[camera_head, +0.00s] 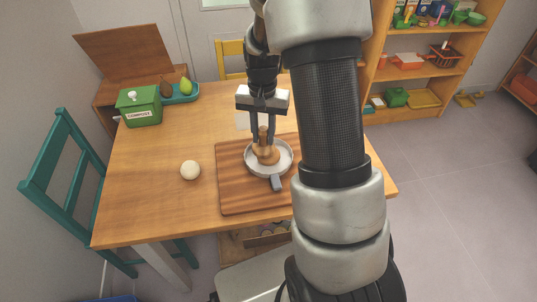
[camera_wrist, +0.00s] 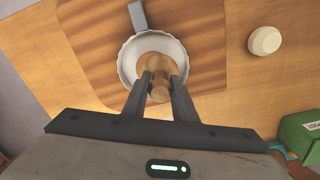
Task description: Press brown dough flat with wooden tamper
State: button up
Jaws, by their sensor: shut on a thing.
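My gripper (camera_head: 263,143) points down over the pan and is shut on the handle of the wooden tamper (camera_head: 263,133). The tamper is roughly upright, its lower end inside the round pale pan (camera_head: 285,167). In the wrist view, the tamper (camera_wrist: 159,92) stands between my gripper's fingers (camera_wrist: 160,84), over the pan (camera_wrist: 127,62). The pan rests on a striped wooden board and has a grey handle. Brown shows at the tamper's foot. I cannot tell tamper head from brown dough there; any dough is largely hidden beneath it.
A green compost box (camera_head: 139,106) and a teal tray (camera_head: 181,97) with fruit stand at the table's back left. The front left of the table is clear. A teal chair (camera_head: 70,190) stands left.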

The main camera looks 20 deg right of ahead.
aim_at(270, 151)
jog(key=shift+s+d, duration=0.2)
jog(key=shift+d, duration=0.7)
jog(key=shift+s+d, duration=0.2)
jog(key=shift+d, duration=0.7)
jog(key=shift+f+b, duration=0.55)
jog(key=shift+f, duration=0.4)
dwell(0.4)
jog(key=shift+r, duration=0.15)
jog(key=shift+r+p, duration=0.5)
jog(key=shift+s+a, duration=0.45)
jog(key=shift+a, duration=0.2)
jog(key=shift+s+a, duration=0.4)
jog(key=shift+a, duration=0.25)
jog(key=shift+f+b, duration=0.55)
jog(key=shift+f, duration=0.35)
dwell(0.9)
